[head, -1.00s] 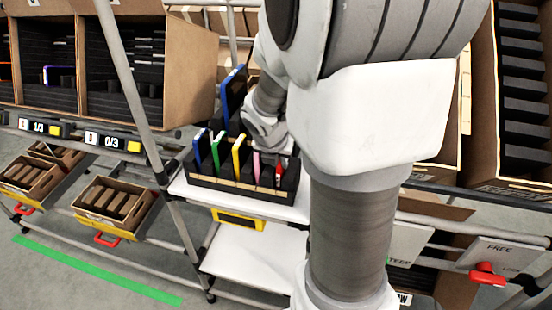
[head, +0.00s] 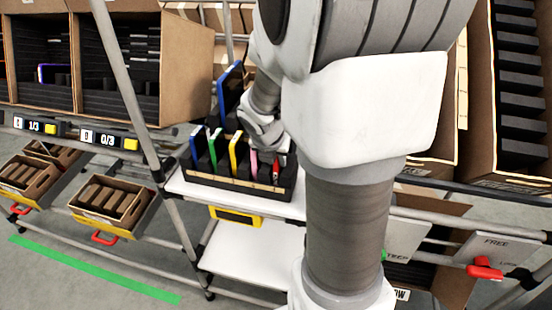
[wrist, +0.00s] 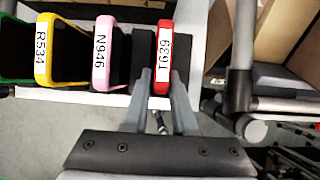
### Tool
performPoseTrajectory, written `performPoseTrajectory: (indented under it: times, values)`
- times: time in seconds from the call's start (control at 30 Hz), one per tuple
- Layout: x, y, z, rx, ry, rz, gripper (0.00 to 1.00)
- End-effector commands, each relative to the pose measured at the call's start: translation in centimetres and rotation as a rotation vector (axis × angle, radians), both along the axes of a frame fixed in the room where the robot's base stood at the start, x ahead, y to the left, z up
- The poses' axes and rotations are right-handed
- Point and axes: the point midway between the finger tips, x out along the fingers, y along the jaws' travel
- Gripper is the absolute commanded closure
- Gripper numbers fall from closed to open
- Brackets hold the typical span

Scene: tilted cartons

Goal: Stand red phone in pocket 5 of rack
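The red phone (wrist: 163,60) stands on edge at the right end of the rack in the wrist view, its white label facing me. It also shows in the head view (head: 276,172). My gripper (wrist: 161,76) has one finger on each side of the red phone, close against it. The black rack (head: 232,189) sits on a white shelf. To the left of the red phone stand a pink phone (wrist: 103,52), a yellow phone (wrist: 45,50), a green one (head: 213,148) and a blue one (head: 196,148). The red phone's lower part is hidden.
A larger blue item (head: 231,88) stands behind the rack. Cardboard cartons with black inserts stand at the back left (head: 180,70) and far right (head: 520,80). A grey frame post (head: 128,85) rises left of the rack. My arm blocks the middle of the head view.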

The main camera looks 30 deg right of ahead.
Motion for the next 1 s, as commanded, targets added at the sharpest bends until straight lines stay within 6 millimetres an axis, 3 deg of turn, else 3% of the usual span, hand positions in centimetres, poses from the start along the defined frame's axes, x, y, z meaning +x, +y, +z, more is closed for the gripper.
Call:
performPoseTrajectory:
  times: [0.03,0.13,0.53,1.0]
  values:
    - [0.0,0.0,0.0,0.0,0.0,0.0,0.64]
    - [0.0,0.0,0.0,0.0,0.0,0.0,0.47]
    - [-0.2,0.3,0.9,0.0,-0.002,0.0,0.47]
    - [-3.3,3.9,10.2,-0.002,-0.006,0.003,0.47]
